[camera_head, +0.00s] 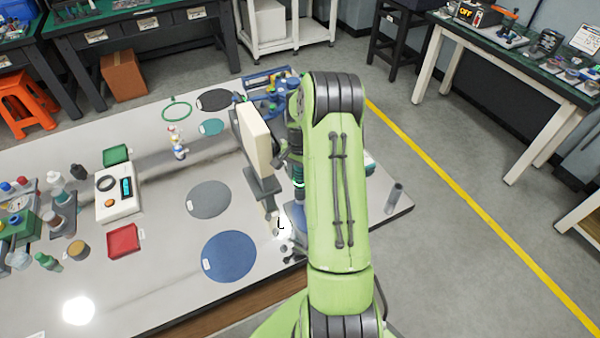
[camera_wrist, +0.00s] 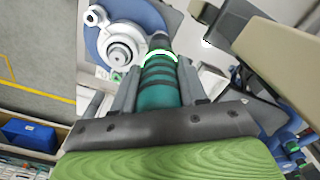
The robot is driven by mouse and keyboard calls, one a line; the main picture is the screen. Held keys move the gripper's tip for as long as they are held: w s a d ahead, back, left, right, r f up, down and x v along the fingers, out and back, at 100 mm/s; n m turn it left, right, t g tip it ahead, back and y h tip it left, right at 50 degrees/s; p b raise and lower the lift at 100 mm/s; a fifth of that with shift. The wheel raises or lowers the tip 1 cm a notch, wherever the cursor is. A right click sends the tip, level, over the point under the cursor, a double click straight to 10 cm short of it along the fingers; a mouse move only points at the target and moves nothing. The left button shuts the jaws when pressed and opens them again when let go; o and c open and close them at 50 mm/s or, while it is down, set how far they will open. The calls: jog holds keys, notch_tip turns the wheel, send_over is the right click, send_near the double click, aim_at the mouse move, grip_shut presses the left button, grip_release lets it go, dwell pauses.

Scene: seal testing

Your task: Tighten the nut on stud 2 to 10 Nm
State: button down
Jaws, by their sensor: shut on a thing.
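My gripper (camera_wrist: 158,78) is shut on a teal and black cylindrical tool (camera_wrist: 160,88) with a lit ring near its far end. In the head view, part of the tool (camera_head: 298,172) shows left of my green arm, pointing down toward the bench, and its lower end is hard to make out. A blue fixture (camera_head: 262,82) stands at the bench's back edge, partly behind my arm; blue parts (camera_wrist: 291,142) show at the lower right of the wrist view. I cannot make out stud 2 or its nut in either view.
A cream panel on a stand (camera_head: 254,132) is close left of the tool. A pale round part with a grey hub (camera_wrist: 119,54) shows ahead in the wrist view. A grey mat (camera_head: 208,199) and a blue mat (camera_head: 230,258) lie clear; a grey cylinder (camera_head: 394,194) stands right of my arm.

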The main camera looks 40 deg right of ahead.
jog(key=shift+f, duration=0.1)
dwell(0.7)
jog(key=shift+r+p, duration=1.6)
jog(key=shift+r, duration=1)
jog(key=shift+f, duration=0.1)
